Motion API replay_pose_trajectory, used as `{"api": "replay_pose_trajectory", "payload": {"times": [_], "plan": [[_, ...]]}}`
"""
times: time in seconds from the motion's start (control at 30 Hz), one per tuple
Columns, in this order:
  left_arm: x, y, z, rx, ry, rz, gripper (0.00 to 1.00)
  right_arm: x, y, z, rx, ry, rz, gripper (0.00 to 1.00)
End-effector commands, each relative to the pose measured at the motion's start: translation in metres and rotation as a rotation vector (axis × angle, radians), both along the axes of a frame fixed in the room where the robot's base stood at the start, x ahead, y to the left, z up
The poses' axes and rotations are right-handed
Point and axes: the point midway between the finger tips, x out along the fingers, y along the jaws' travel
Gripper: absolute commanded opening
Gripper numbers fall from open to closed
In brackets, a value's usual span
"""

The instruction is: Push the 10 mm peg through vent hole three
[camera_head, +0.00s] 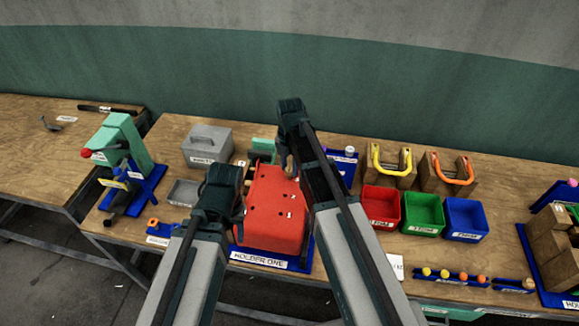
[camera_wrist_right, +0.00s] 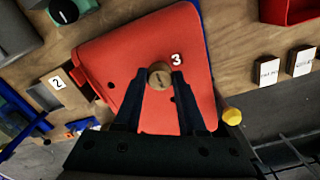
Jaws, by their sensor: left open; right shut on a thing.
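A red block (camera_head: 275,215) with several small holes sits on the blue base labelled HOLDER ONE (camera_head: 258,259). In the right wrist view the red block (camera_wrist_right: 115,60) carries a mark "3" (camera_wrist_right: 177,58) close to the fingertips. My right gripper (camera_wrist_right: 160,82) is shut on a peg (camera_wrist_right: 159,74), whose round tan end shows between the fingers, over the red face beside the "3". The fingers and peg end hide the hole there, so I cannot tell how deep the peg sits. My left gripper (camera_head: 236,190) is open at the block's left side.
Red (camera_head: 381,207), green (camera_head: 422,212) and blue (camera_head: 465,219) bins stand to the right. A rack of colored-ended pegs (camera_head: 467,279) lies at the front right. A grey box (camera_head: 207,146) and green press (camera_head: 122,150) stand to the left.

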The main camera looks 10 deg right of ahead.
Motion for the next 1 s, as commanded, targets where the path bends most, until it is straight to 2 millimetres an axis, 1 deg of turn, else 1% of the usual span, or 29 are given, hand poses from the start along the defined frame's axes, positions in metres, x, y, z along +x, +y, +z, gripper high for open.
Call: {"api": "replay_pose_trajectory", "payload": {"times": [0.73, 1.0], "plan": [[0.0, 0.0, -0.0038, 0.0, 0.0, 0.0, 0.5, 0.0, 0.0, -0.0039, 0.0, 0.0, 0.0, 0.0], [0.0, 0.0, 0.0024, 0.0, 0.0, 0.0, 0.5, 0.0, 0.0, 0.0025, 0.0, 0.0, 0.0, 0.0]]}}
